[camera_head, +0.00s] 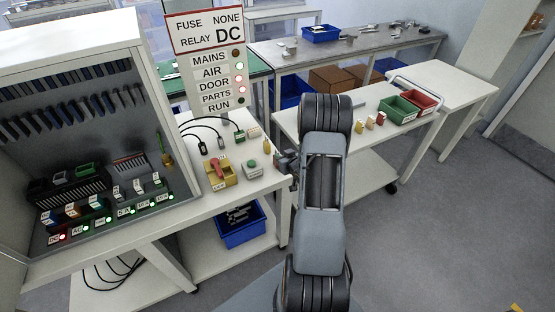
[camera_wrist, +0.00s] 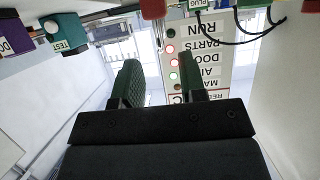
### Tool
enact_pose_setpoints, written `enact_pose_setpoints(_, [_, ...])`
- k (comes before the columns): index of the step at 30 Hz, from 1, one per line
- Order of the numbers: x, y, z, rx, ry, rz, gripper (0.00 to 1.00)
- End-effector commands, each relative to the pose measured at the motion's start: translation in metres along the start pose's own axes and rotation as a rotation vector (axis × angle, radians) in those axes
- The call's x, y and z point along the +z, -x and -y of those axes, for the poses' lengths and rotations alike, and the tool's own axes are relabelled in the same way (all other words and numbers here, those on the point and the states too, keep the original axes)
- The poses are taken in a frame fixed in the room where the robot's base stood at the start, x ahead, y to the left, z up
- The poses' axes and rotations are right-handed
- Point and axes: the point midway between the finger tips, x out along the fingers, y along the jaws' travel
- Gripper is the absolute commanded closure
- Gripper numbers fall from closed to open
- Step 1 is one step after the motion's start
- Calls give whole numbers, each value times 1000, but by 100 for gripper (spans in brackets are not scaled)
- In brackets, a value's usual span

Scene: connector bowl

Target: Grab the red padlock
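A small red item (camera_head: 381,118), probably the red padlock, stands beside small yellow items on the white cart to the right. It is too small to make out a shackle. My gripper (camera_head: 284,160) is near the right edge of the left bench, well left of that item and apart from it. In the wrist view its two fingers (camera_wrist: 160,84) are spread with nothing between them. A red block (camera_wrist: 152,8) is cut off at the top of that view; I cannot tell what it is.
A yellow box with a red handle (camera_head: 217,168) and a green-button box (camera_head: 252,168) stand on the left bench. Green (camera_head: 398,110) and red (camera_head: 422,100) bins sit on the right cart. A sign board (camera_head: 208,60) rises behind the bench.

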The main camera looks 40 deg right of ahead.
Motion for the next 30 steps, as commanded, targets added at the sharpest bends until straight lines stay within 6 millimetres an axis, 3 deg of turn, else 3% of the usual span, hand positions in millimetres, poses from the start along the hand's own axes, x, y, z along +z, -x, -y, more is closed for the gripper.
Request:
enact_pose_setpoints(7, [-2, -14, 1, -1, 0, 1, 62])
enact_pose_setpoints(18, [-1, -55, 0, 0, -1, 1, 62])
enact_pose_setpoints(27, [-1, -58, 0, 1, -1, 1, 62])
enact_pose_setpoints(30, [-1, -58, 0, 1, 0, 1, 71])
